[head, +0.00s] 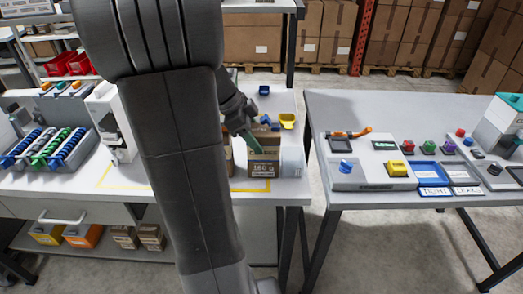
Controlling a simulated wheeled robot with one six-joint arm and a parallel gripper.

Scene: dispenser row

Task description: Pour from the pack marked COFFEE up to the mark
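A brown cardboard pack (264,170) stands upright near the right end of the left table. Dark print shows on its face, but I cannot read the word COFFEE on it. Part of another brown item (228,155) shows behind my arm. A pale container (291,163) stands just right of the pack; no mark on it can be made out. My gripper (243,128) is above and left of the pack, with a narrow green piece at its end reaching down to the pack's top. Whether the fingers hold anything is too small to tell.
A yellow scoop-like item (287,121) and a small blue item (264,90) lie behind the pack. A yellow outline (108,174) marks the left table. The right table (391,99) carries buttons and blue trays. A gap separates the tables. My arm hides the middle.

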